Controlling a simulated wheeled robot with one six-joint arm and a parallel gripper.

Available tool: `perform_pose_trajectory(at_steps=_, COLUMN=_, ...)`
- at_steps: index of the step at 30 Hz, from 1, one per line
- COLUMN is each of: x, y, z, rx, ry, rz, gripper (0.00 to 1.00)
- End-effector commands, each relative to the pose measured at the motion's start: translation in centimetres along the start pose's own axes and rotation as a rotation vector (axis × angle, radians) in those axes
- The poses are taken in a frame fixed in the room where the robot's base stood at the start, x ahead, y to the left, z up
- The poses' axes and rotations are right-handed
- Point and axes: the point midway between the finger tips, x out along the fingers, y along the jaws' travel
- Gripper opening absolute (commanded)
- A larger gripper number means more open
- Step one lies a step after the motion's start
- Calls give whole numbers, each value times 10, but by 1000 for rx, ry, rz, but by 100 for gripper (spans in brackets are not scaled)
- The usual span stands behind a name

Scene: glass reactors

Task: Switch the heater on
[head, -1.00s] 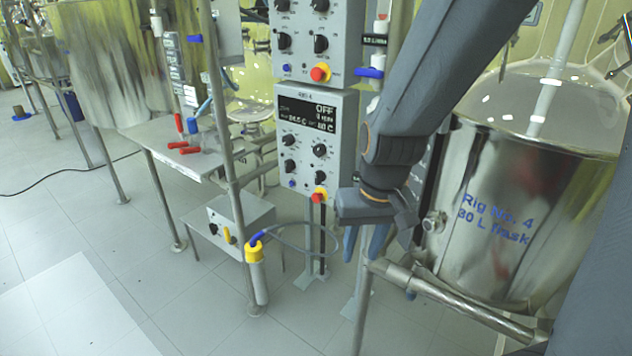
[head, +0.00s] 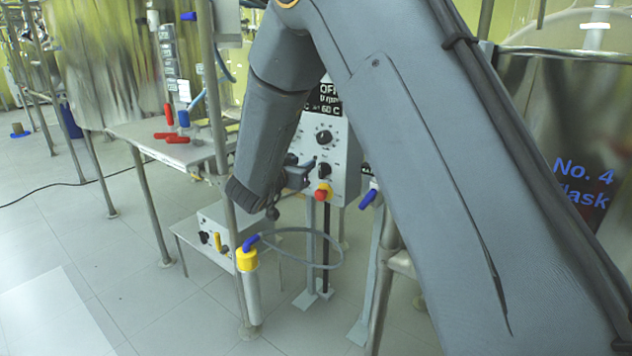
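The grey control box (head: 340,140) stands on a post, partly hidden behind my arm. Its display (head: 326,98) reads OFF at the top, with a line ending in 60 C below. Black knobs show on its face, one at the upper right (head: 323,137) and one at the lower right (head: 325,170); a red button on a yellow base (head: 322,193) is at the bottom. My gripper (head: 300,178) is in front of the box's lower left part, by the lower knobs. I cannot tell whether it touches one, or whether its fingers are open or shut.
The steel vessel (head: 560,120) marked No. 4 is at the right behind my arm. A blue valve handle (head: 368,198) is right of the box. A small grey box (head: 212,235) and a yellow-capped cylinder (head: 250,285) are lower left.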

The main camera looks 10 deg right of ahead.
Motion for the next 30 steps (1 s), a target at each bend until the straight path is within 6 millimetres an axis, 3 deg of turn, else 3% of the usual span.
perform_pose_trajectory(at_steps=1, x=3, y=-3, z=16, rx=-4, ry=45, rz=56, gripper=32)
perform_pose_trajectory(at_steps=3, x=0, y=0, z=23, rx=-11, ry=97, rz=135, gripper=32)
perform_pose_trajectory(at_steps=11, x=-8, y=9, z=30, rx=-31, ry=178, rz=273, gripper=32)
perform_pose_trajectory(at_steps=24, x=48, y=25, z=18, rx=-29, ry=179, rz=275, gripper=32)
perform_pose_trajectory(at_steps=30, x=61, y=29, z=16, rx=-30, ry=178, rz=274, gripper=32)
